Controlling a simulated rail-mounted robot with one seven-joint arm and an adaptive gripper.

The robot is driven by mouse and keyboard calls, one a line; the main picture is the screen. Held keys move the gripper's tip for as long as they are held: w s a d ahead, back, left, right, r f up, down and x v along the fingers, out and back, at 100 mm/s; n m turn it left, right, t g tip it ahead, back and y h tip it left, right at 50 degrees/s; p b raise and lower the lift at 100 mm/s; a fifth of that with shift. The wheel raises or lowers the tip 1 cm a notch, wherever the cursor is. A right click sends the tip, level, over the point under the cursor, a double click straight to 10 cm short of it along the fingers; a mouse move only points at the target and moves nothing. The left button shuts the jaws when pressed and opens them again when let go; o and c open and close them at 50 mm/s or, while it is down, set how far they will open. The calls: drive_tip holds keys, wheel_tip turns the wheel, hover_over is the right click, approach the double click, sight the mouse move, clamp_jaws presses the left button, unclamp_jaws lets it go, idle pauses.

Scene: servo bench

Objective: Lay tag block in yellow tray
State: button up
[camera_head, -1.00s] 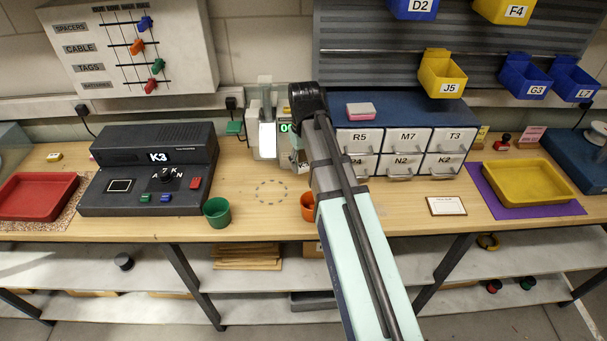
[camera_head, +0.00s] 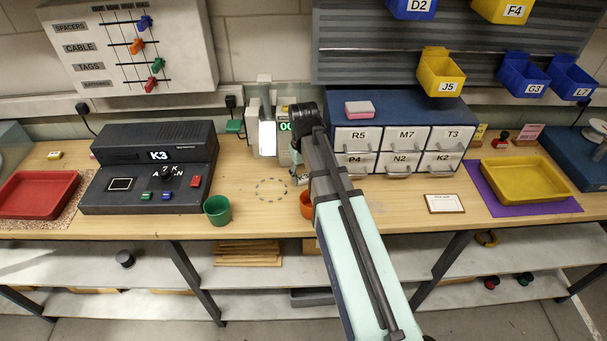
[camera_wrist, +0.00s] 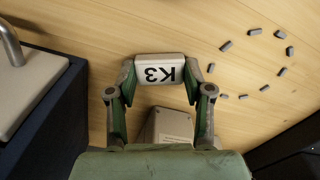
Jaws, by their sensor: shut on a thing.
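The lettering appears upside down there. Bench wood shows below the block; I cannot tell its exact height. In the head view my gripper (camera_head: 299,177) is mostly hidden by my arm, near the middle of the bench, and the block cannot be made out. The yellow tray (camera_head: 490,180) lies on a purple mat (camera_head: 501,209) at the right, well away from my gripper. It looks empty.
A drawer cabinet (camera_head: 391,100) stands between my arm and the tray. A framed card (camera_head: 445,204) lies before it. A green cup (camera_head: 217,211) and an orange cup (camera_head: 306,206) stand near the front edge. A ring of small grey pieces (camera_wrist: 253,31) lies beside my gripper.

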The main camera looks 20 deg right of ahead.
sight(303, 177)
drive_tip(key=shift+f, duration=0.15)
drive_tip(key=o, duration=0.9)
wheel_tip(303, 177, up, 11)
drive_tip(key=b, duration=0.2)
drive_tip(key=shift+o, duration=0.5)
drive_tip(key=shift+r, duration=0.7)
